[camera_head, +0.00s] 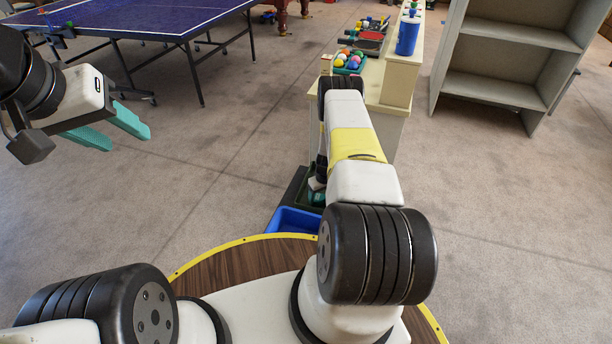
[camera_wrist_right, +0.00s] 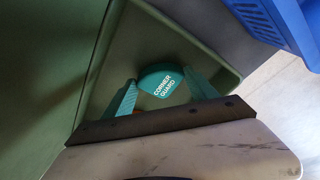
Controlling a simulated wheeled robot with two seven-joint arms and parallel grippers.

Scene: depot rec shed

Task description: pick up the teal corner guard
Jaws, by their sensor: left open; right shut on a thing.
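The teal corner guard (camera_wrist_right: 160,76), with white "CORNER GUARD" lettering, shows in the right wrist view inside a green bin (camera_wrist_right: 150,22). My right gripper (camera_wrist_right: 159,84) reaches into this bin and is shut on the guard, one teal finger on each side. In the head view my right arm mostly hides that gripper; a little teal shows beside the arm, over the green bin (camera_head: 308,188). My left gripper (camera_head: 128,142) is open and empty at the upper left, in the air above the carpet.
A blue bin (camera_head: 293,221) stands next to the green one, at the front of my base. A cream bench (camera_head: 388,120) beyond holds a green tray of coloured balls (camera_head: 350,62) and a blue canister (camera_head: 407,36). A grey shelf (camera_head: 500,65) and ping-pong table (camera_head: 150,18) stand farther off.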

